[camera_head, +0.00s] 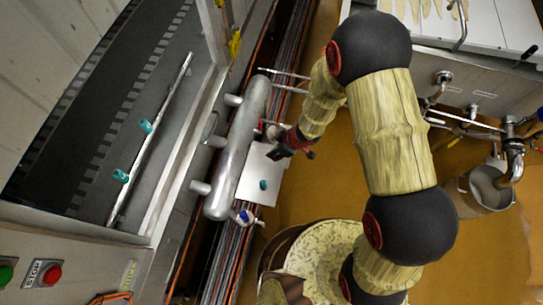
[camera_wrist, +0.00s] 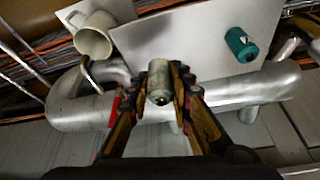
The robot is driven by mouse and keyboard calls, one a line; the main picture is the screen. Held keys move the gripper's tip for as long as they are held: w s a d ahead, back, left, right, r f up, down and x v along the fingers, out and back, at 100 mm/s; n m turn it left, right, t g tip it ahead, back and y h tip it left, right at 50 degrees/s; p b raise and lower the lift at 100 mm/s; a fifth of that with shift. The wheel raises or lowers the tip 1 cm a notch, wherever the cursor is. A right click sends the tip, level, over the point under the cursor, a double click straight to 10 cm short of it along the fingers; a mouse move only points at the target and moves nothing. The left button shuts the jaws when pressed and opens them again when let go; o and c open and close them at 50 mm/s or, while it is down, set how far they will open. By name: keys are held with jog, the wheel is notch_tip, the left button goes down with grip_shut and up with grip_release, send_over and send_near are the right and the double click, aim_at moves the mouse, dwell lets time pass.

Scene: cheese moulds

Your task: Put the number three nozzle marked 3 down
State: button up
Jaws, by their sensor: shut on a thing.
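My gripper (camera_wrist: 160,92) is shut on a small pale grey-green cylindrical nozzle (camera_wrist: 160,80), with one finger on each side of it. I cannot read a number on it. In the wrist view the nozzle overlaps the lower edge of a white board (camera_wrist: 185,38); I cannot tell whether it touches the board. In the head view my gripper (camera_head: 276,153) is over the upper part of the board (camera_head: 252,187), and the held nozzle is hidden there.
A white mug (camera_wrist: 93,40) stands beside the board. A thick grey pipe (camera_head: 237,150) runs along the board's left side. A metal bucket (camera_head: 478,190) hangs at right.

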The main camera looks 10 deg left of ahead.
jog(key=shift+w+a+f+b, duration=0.25)
jog(key=shift+a+f, duration=0.15)
jog(key=shift+f, duration=0.2)
jog(key=shift+w+a+f+b, duration=0.2)
jog(key=shift+a+f, duration=0.2)
jog(key=shift+f, duration=0.15)
notch_tip(320, 180, down, 3)
jog(key=b, duration=0.2)
jog(key=shift+f+b, duration=0.2)
jog(key=shift+b, duration=0.15)
jog(key=shift+r, duration=0.15)
jog(key=o, duration=1)
jog(key=shift+c, duration=0.2)
jog(key=p+v, duration=0.7)
jog(key=v, duration=0.5)
